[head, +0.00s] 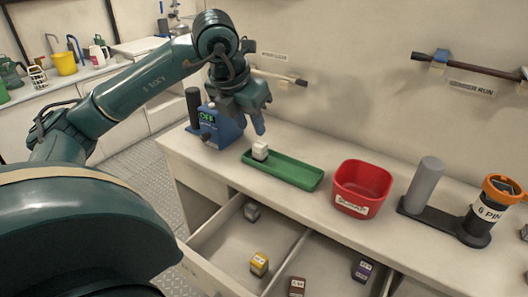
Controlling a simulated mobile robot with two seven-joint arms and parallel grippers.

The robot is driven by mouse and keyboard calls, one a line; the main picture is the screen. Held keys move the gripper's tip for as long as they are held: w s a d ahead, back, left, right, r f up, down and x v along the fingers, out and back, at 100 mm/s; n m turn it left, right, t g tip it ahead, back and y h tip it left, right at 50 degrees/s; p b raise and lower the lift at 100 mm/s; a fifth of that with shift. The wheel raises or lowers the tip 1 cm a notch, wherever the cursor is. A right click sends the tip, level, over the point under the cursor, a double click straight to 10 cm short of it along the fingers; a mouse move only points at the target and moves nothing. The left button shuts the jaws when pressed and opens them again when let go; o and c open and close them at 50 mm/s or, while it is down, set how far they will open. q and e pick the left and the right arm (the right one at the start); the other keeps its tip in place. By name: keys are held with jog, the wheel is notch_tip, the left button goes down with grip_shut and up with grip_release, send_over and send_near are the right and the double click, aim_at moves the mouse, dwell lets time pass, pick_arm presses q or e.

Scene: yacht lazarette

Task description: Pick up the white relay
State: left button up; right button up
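The white relay (260,150) is a small pale block at the left end of a shallow green tray (300,174) on the counter. My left gripper (252,130) points down above and slightly left of the relay in the head view, apart from it. One finger shows clearly; the other blends with the blue device behind, so its opening is unclear. I see nothing held in it. My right gripper is not in view.
The open drawer (226,236) below holds a grey relay (252,211), a yellow one (259,264), a brown one (296,287) and a purple one (362,270). A blue device (222,130) stands left of the tray, a red bin (362,185) right.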

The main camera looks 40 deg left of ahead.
aim_at(259, 145)
pick_arm(q)
jog(key=x, duration=0.9)
jog(key=shift+w+f, duration=0.1)
jog(key=shift+f, duration=0.1)
jog(key=shift+c, duration=0.2)
jog(key=shift+r, duration=0.1)
jog(key=c, duration=0.6)
